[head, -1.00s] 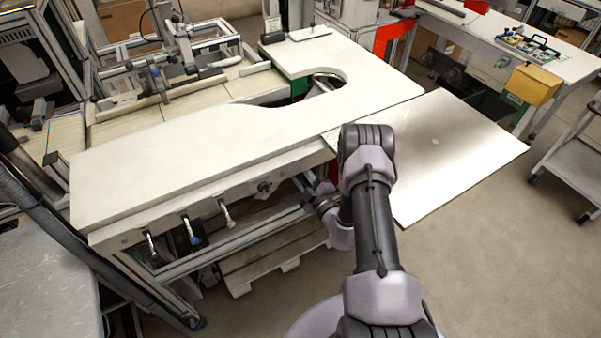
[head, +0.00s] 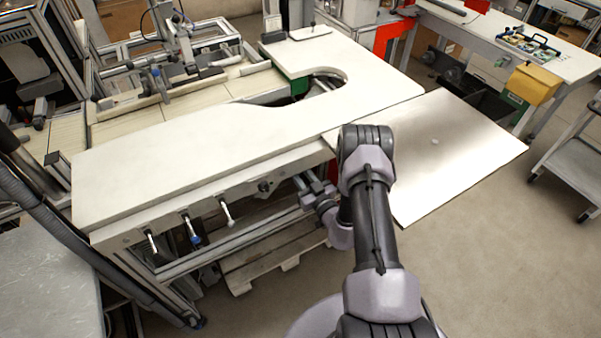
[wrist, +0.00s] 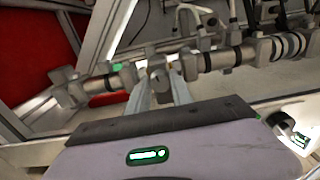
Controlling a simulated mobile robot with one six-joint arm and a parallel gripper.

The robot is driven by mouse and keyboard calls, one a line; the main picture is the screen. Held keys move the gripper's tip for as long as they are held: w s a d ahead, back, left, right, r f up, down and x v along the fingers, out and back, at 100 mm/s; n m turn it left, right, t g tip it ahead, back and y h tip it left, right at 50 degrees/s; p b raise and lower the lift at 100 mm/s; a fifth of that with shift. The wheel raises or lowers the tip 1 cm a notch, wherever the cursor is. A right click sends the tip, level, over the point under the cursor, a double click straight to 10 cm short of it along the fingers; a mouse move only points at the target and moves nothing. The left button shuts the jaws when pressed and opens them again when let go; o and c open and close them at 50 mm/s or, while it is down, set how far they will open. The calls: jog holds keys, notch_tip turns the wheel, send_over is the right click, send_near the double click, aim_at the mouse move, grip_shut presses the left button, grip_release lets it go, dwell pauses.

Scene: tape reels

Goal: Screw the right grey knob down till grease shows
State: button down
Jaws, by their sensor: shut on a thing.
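My gripper (wrist: 159,88) is in the middle of the wrist view, with its two pale fingers closed on a small grey knob (wrist: 157,66). The fingers cover much of the knob, and I see no grease around it. Grey jointed fittings with dark rings run to the left (wrist: 92,86) and to the right (wrist: 225,57) of the knob. In the head view my gripper (head: 310,184) is low beside the front of the white bench (head: 215,135); the knob cannot be made out there.
Several small levers (head: 226,212) and a dark round fitting (head: 264,186) stick out of the bench's front rail. A wooden pallet (head: 262,265) lies below. A shiny metal plate (head: 455,150) extends to the right. Bare floor is at the lower right.

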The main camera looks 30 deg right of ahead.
jog(key=shift+w+r+m, duration=0.1)
jog(key=shift+r+m, duration=0.1)
jog(key=shift+m, duration=1.9)
jog(key=c, duration=1.1)
grip_release()
jog(key=shift+f, duration=0.1)
